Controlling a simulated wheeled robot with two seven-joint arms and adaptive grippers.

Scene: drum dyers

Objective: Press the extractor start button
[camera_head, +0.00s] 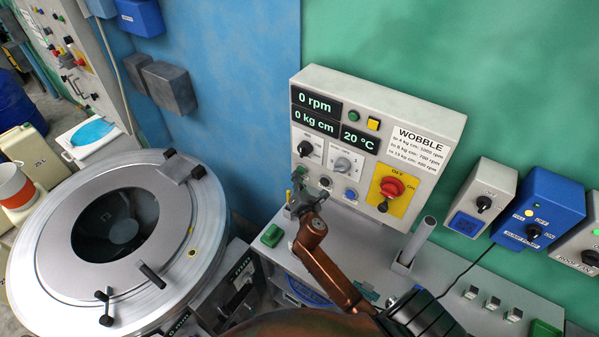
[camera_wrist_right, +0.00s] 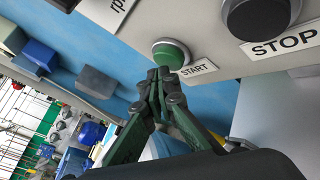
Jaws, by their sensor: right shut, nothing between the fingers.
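The green START button (camera_wrist_right: 172,52) shows in the right wrist view, in a pale ring on the underside-facing front of the control panel, with a START label (camera_wrist_right: 198,68) beside it. My right gripper (camera_wrist_right: 163,74) is shut and empty, its tips right at the lower edge of the button. I cannot tell whether they touch it. In the head view, my right gripper (camera_head: 296,190) is at the lower left of the control panel (camera_head: 380,103) and largely hides the button. The panel displays read 0 rpm and 0 kg cm. My left gripper is not in view.
A dark STOP button (camera_wrist_right: 258,14) sits right of START. The panel also carries a red switch on yellow (camera_head: 392,187) and several knobs. The round extractor drum (camera_head: 50,262) stands at left. A grey upright tube (camera_head: 420,236) and small control boxes (camera_head: 481,197) are at right.

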